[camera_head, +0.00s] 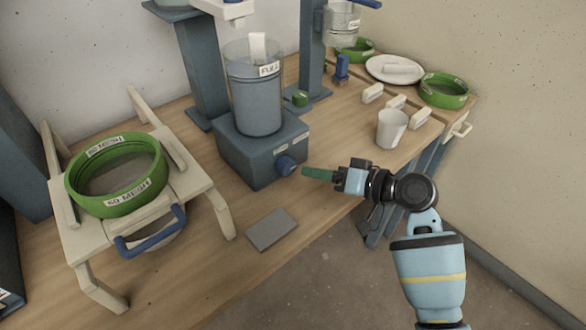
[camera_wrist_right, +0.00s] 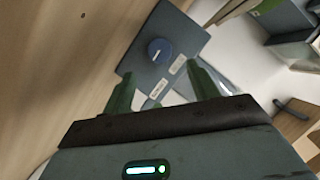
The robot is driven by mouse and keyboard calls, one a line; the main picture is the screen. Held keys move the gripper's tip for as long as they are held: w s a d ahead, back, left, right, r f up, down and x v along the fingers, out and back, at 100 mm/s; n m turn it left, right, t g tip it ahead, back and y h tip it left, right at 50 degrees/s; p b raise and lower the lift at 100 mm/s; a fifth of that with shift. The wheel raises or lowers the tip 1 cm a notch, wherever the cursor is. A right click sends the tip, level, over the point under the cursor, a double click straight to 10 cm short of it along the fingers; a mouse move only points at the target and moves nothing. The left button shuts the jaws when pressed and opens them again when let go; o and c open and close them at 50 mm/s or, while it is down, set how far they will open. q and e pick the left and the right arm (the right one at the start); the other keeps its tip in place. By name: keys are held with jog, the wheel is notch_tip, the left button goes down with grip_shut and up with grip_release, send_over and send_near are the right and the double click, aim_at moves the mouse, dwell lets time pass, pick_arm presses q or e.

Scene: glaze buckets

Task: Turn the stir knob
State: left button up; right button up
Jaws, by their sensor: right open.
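The stir knob (camera_head: 286,166) is a round blue knob on the front face of the square blue-grey stirrer base (camera_head: 250,150). A clear bucket (camera_head: 255,95) with a "FULL" label stands on that base. My right gripper (camera_head: 305,172) has green fingers pointing left toward the knob, a short way in front of it. In the right wrist view the knob (camera_wrist_right: 160,50) shows beyond and between the two spread fingers (camera_wrist_right: 160,95). The gripper is open, with nothing between its fingers. My left gripper is not in view.
A flat grey plate (camera_head: 272,230) lies on the table before the base. A white cup (camera_head: 391,128) and several pale blocks stand right. The table's front edge runs below my right gripper.

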aim_at(291, 166)
jog(key=shift+x, duration=3.95)
jog(key=shift+c, duration=0.2)
jog(key=c, duration=0.9)
jog(key=shift+c, duration=0.2)
jog(key=shift+r, duration=0.1)
